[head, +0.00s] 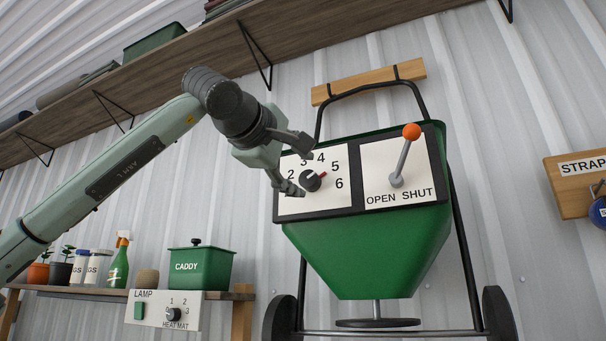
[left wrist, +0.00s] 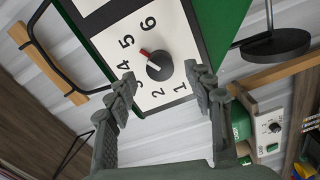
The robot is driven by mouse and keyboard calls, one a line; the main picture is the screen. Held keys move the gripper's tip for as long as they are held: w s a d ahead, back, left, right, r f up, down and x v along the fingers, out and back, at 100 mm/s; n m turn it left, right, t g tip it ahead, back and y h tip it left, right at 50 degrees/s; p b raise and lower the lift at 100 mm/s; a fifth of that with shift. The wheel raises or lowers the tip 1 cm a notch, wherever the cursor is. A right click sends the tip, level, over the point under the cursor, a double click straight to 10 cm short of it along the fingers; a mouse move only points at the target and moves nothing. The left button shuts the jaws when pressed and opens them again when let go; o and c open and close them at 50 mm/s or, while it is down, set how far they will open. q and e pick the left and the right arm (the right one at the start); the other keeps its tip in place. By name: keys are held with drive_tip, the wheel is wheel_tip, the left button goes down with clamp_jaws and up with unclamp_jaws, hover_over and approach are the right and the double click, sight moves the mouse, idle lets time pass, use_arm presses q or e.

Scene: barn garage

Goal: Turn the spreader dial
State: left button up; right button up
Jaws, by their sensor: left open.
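The spreader dial (head: 310,182) is a dark round knob on a white panel numbered 1 to 6, on the left of the green spreader's front (head: 365,255). Its red pointer points at 5. My left gripper (head: 300,172) is at the panel's left part, fingers open beside the dial. In the left wrist view the dial (left wrist: 160,66) lies just beyond and between the open fingertips (left wrist: 163,78). I see no finger closed on it; contact cannot be told. My right gripper is not in view.
An orange-tipped lever (head: 403,158) stands on the OPEN SHUT panel right of the dial. Below left, a shelf holds a green caddy (head: 200,268), a spray bottle (head: 120,262) and pots, with a lamp and heat mat panel (head: 160,311). A wooden shelf (head: 200,60) runs above my arm.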

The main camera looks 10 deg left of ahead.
use_arm(q)
drive_tip(key=s+a, duration=0.2)
drive_tip(key=s, duration=0.7)
drive_tip(key=shift+s, duration=0.35)
